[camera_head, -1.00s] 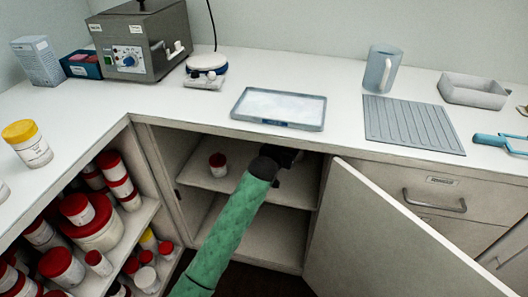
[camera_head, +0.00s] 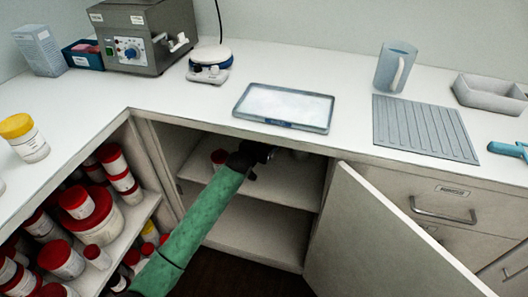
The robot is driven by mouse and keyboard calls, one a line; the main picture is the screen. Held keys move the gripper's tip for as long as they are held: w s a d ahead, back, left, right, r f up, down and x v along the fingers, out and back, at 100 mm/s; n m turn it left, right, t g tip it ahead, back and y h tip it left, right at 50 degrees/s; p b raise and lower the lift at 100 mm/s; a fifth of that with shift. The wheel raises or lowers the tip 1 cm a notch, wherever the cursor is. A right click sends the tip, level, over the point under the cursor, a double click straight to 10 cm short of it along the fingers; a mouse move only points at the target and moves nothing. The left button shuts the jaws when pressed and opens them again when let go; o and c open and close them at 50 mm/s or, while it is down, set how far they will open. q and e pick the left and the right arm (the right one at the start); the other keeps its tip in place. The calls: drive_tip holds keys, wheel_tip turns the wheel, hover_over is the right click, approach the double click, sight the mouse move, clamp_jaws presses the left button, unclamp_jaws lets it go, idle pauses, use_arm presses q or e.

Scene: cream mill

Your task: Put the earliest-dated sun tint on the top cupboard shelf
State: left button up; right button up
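The cupboard's top shelf (camera_head: 293,181) shows through the open doorway under the counter. My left gripper (camera_head: 262,155) reaches in over this shelf, to the right of that jar. Its fingertips are dark and shaded, and I cannot tell whether they are open or hold anything. Pale shapes behind it are too dim to make out. A yellow-lidded jar (camera_head: 26,139) stands on the left counter. Another yellow lid (camera_head: 149,228) shows in the open rack. No label names or dates are readable. My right gripper is out of view.
The cupboard door (camera_head: 385,245) stands open to the right. The left rack (camera_head: 140,213) is crowded with red-lidded tubs. On the counter are a tray (camera_head: 284,107), a ribbed mat (camera_head: 425,128), a jug (camera_head: 395,67) and a grey machine (camera_head: 141,32). The lower cupboard shelf (camera_head: 262,226) looks clear.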

use_arm(q)
drive_tip(key=shift+w+a+f, duration=0.1)
drive_tip(key=shift+a+f, duration=0.1)
drive_tip(key=shift+f, duration=1.9)
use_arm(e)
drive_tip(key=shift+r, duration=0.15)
use_arm(q)
drive_tip(key=shift+f, duration=0.1)
drive_tip(key=o, duration=1.1)
drive_tip(key=shift+f, duration=0.1)
drive_tip(key=v, duration=1)
drive_tip(key=shift+s+a+r, duration=0.15)
drive_tip(key=shift+s+r, duration=0.05)
drive_tip(key=shift+r, duration=0.05)
drive_tip(key=shift+v, duration=0.8)
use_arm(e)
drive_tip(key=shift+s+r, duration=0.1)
